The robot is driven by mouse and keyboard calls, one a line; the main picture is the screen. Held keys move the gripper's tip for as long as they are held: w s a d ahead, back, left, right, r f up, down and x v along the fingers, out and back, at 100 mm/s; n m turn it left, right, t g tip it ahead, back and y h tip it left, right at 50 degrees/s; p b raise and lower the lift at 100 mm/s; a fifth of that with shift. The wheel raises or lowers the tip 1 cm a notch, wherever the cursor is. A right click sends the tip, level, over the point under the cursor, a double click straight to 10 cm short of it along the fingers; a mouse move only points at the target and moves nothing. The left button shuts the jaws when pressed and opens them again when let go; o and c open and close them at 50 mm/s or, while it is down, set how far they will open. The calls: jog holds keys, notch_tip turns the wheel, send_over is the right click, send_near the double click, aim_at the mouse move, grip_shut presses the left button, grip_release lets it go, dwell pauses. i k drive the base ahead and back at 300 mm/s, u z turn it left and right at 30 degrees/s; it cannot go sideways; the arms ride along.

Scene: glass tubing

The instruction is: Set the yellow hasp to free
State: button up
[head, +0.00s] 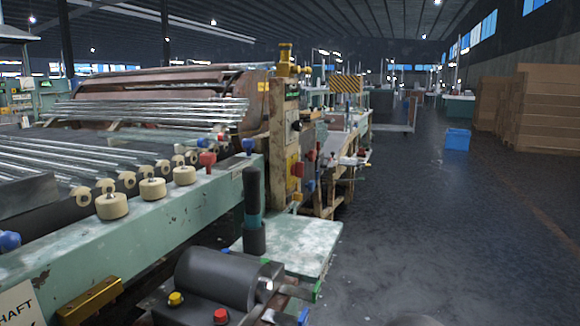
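A larger dull yellow bracket (91,301) is fixed to the green frame at the lower left. My gripper (309,303) is at the bottom centre, with a green tip and a blue tip apart and nothing seen between them. It is well short of the small yellow part and right of the bracket.
The green machine frame (190,218) carries cream rollers, a red knob (207,160) and glass tubes (150,110). A dark upright cylinder (254,205) stands near a pale green plate (310,240). The floor (440,230) at right is clear up to a blue bin (457,139).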

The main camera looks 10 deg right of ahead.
aim_at(297, 197)
jog(key=u, duration=1.1)
jog(key=k, duration=0.85)
jog(key=z, duration=0.95)
jog(key=i, duration=1)
